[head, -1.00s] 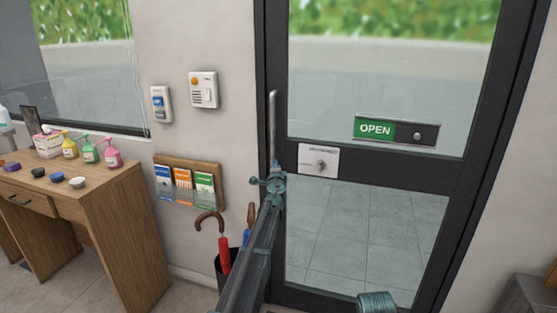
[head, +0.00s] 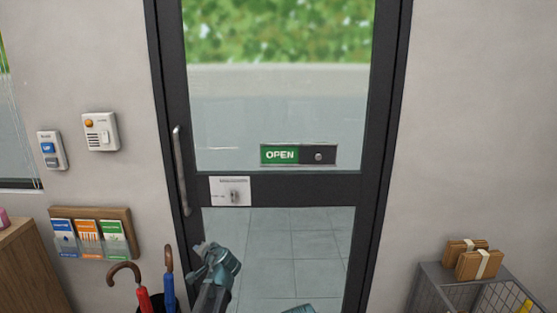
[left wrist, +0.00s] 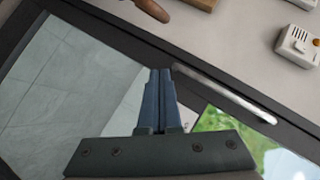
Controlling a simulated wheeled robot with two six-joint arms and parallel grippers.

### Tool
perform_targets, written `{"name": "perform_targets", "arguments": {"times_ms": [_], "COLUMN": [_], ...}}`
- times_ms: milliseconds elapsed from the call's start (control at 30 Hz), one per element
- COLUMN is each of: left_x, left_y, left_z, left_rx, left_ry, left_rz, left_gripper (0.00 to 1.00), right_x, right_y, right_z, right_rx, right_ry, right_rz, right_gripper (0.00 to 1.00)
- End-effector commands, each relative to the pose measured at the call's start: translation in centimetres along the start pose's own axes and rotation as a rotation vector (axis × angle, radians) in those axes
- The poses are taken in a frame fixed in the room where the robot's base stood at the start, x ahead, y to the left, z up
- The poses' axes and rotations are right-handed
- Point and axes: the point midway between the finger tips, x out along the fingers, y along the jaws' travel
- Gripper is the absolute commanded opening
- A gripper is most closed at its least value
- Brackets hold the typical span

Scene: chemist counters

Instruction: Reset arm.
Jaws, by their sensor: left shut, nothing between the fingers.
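My left arm rises from the bottom of the head view, with its left gripper (head: 212,252) low in front of the glass door (head: 276,188). In the left wrist view the left gripper (left wrist: 160,74) has its two fingers together with nothing between them. The door's vertical handle (head: 181,170) is at its left side, apart from the gripper; it also shows in the left wrist view (left wrist: 225,90). A bit of my other arm shows at the bottom edge of the head view, but no right fingers can be seen.
An OPEN slider sign (head: 298,155) and a lock plate (head: 230,191) are on the door. Umbrellas (head: 168,280) stand at lower left, below a leaflet rack (head: 92,232).

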Motion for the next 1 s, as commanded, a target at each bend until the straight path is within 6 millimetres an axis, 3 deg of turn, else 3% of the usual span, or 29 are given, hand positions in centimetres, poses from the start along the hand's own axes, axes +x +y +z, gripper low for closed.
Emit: {"name": "perform_targets", "arguments": {"times_ms": [33, 300, 500, 600, 700, 1000], "left_x": [-3.4, -17.5, -27.0, -30.0, -31.8, -32.4], "left_y": [2.1, 13.3, 17.8, 18.8, 19.3, 19.6], "left_z": [1.6, 8.6, 12.5, 13.7, 14.3, 14.5], "left_rx": [-0.040, -0.121, -0.077, -0.051, -0.033, -0.026], "left_ry": [-0.059, -0.373, -0.539, -0.590, -0.618, -0.632], "left_rz": [0.081, 0.515, 0.771, 0.851, 0.897, 0.918], "left_gripper": [0.00, 0.00, 0.00, 0.00, 0.00, 0.00], "right_x": [-0.9, -2.8, -3.7, -3.9, -4.0, -4.0], "right_y": [0.1, 0.3, 0.3, 0.4, 0.4, 0.4], "right_z": [0.1, 0.2, 0.2, 0.2, 0.2, 0.2], "right_rx": [0.000, 0.000, 0.000, 0.000, 0.000, 0.000], "right_ry": [0.000, 0.000, 0.000, 0.000, 0.000, 0.000], "right_rz": [0.000, 0.000, 0.000, 0.000, 0.000, 0.000], "right_gripper": [0.50, 0.50, 0.50, 0.50, 0.50, 0.50]}}
